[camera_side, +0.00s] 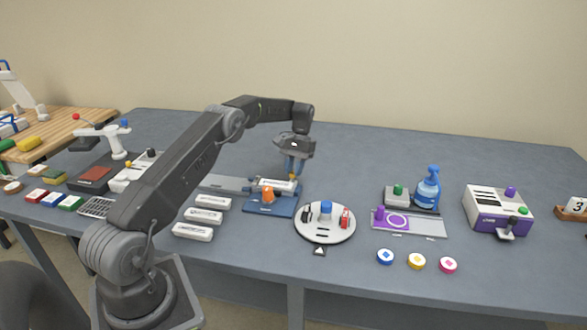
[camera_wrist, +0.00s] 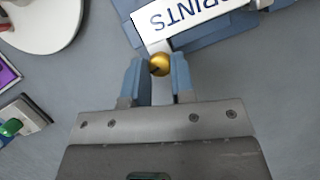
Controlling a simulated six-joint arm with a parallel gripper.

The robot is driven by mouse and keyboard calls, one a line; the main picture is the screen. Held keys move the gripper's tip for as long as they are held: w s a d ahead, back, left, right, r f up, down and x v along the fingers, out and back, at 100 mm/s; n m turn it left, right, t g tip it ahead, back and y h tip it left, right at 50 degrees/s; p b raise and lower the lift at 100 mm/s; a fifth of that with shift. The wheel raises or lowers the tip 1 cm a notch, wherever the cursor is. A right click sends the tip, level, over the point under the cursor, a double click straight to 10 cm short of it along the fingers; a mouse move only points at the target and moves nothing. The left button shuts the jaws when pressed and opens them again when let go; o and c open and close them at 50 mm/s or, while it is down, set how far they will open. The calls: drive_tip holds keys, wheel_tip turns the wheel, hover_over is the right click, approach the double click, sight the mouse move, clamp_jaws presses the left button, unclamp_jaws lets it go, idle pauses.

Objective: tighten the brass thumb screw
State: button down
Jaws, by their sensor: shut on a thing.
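The brass thumb screw (camera_wrist: 159,64) shows in the wrist view as a round gold knob at the end of a blue fixture (camera_wrist: 206,37). A white block lettered "PRINTS" (camera_wrist: 182,18) lies on that fixture. My gripper (camera_wrist: 157,72) has its two blue fingers on either side of the screw and is shut on it. In the side view my gripper (camera_side: 293,176) points down at the back of the blue fixture (camera_side: 262,206), which carries an orange knob (camera_side: 267,195).
Several white blocks (camera_side: 204,216) lie left of the fixture. A round white turntable (camera_side: 325,232) stands close on its right. Further right are a purple-ring plate (camera_side: 420,226), a blue pump bottle (camera_side: 428,187) and a white-purple machine (camera_side: 497,208). The table behind the fixture is clear.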

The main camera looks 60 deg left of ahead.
drive_tip(key=shift+m, duration=0.6)
drive_tip(key=shift+y, duration=0.3)
drive_tip(key=c, duration=0.9)
unclamp_jaws()
drive_tip(key=shift+c, duration=0.2)
drive_tip(key=shift+w+r, duration=0.25)
drive_tip(key=shift+r, duration=0.3)
wheel_tip(320, 180, up, 9)
drive_tip(key=shift+w+a+f, duration=0.15)
drive_tip(key=shift+w, duration=0.15)
